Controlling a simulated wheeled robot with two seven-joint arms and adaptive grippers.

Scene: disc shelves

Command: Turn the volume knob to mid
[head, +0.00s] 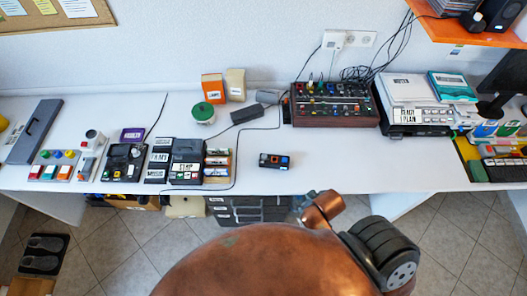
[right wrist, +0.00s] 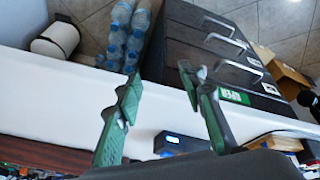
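A dark console (head: 335,120) with brown sides and rows of small coloured knobs (head: 330,88) stands at the back of the white desk, right of the middle, in the head view. The knobs are too small to tell which one is the volume knob or how it is set. My right gripper (right wrist: 159,76) shows in the right wrist view with its two green fingers spread apart and nothing between them. Desk, drawers and floor show behind the fingers. Neither gripper shows in the head view, and my left gripper is in no view.
Cables run behind the console. A white machine (head: 408,90) stands right of it. Dark drawers (right wrist: 215,55) and bottles (right wrist: 122,35) stand below the desk.

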